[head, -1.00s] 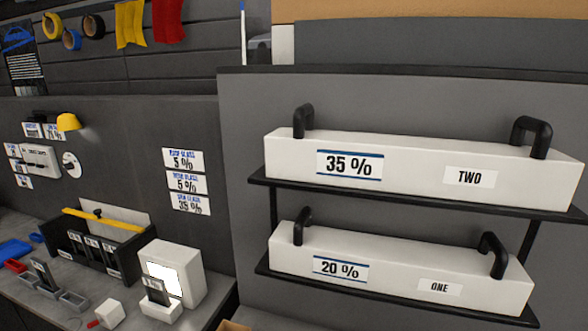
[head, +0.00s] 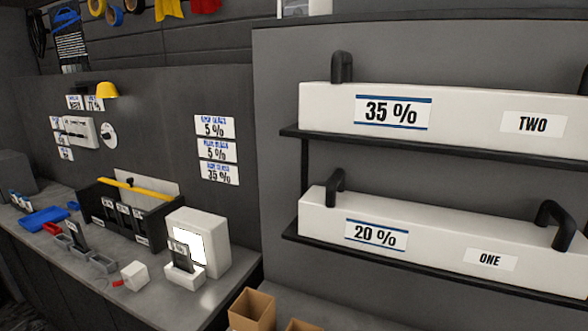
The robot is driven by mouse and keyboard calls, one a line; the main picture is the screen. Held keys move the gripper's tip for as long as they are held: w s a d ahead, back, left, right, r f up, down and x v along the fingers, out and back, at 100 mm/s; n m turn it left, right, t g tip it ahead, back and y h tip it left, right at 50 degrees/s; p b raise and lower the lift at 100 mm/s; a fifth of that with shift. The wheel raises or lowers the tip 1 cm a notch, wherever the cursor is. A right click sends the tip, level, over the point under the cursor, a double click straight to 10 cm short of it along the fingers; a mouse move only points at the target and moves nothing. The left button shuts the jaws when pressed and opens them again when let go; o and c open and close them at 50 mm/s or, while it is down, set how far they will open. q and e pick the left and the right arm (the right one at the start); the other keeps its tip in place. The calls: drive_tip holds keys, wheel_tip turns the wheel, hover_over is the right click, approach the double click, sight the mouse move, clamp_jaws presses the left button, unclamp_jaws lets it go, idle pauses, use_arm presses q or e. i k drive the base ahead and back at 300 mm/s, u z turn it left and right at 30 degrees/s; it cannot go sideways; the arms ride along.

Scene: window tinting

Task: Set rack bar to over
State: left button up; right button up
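A black rack (head: 163,226) stands on the grey counter at the left, with several dark labelled pieces upright in its front. A yellow bar (head: 135,187) runs along the top of the rack, in front of a pale upright panel. A small black knob or handle sits near the bar's middle. I cannot tell from here whether the bar rests on the rack or is held above it. Neither of my grippers shows in the head view.
A white box with a bright screen (head: 190,246) stands right of the rack. A blue tray (head: 45,217) and small grey bins (head: 103,263) lie left and in front. Long white boxes marked 35 % (head: 455,122) and 20 % (head: 440,237) fill shelves at right. An open cardboard box (head: 252,309) is below.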

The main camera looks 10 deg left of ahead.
sight(130, 186)
drive_tip(key=u, duration=2.45)
drive_tip(key=i, duration=2.9)
drive_tip(key=z, duration=3.1)
